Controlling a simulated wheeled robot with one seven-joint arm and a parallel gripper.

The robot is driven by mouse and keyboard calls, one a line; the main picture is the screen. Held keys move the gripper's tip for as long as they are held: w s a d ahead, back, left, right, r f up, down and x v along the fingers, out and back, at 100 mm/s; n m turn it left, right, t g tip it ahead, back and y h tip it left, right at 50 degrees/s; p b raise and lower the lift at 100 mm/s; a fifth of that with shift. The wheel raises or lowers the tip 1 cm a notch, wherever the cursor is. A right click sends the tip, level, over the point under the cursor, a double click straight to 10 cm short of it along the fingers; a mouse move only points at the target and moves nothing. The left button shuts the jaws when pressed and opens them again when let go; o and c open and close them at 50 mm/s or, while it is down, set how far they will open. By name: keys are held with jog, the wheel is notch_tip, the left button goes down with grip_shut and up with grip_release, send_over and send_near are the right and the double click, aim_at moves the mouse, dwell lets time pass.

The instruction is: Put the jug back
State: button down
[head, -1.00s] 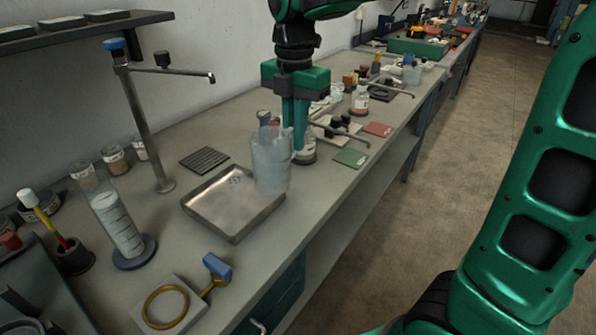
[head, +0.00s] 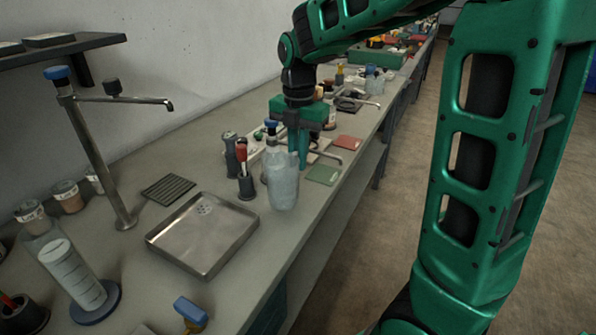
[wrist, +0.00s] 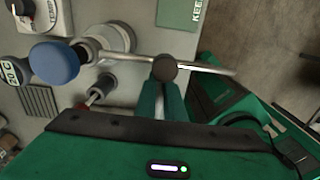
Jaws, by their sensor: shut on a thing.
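The jug (head: 283,187) is a frosted, translucent vessel in the head view, upright just right of the steel tray's far corner. The jug hides part of the grip.
A blue-knobbed tap (wrist: 55,63) stands close behind, its arm running past my fingers. A red-handled tool (head: 242,158) in a holder is left of the jug. The steel tray (head: 165,250) looks empty. A green mat (head: 323,175) lies right.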

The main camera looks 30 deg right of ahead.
jog(key=shift+d+f, duration=0.1)
jog(key=shift+f, duration=1.95)
jog(key=shift+w+f, duration=0.1)
jog(key=c, duration=1.8)
grip_release()
jog(key=shift+c, duration=0.2)
notch_tip(320, 180, up, 12)
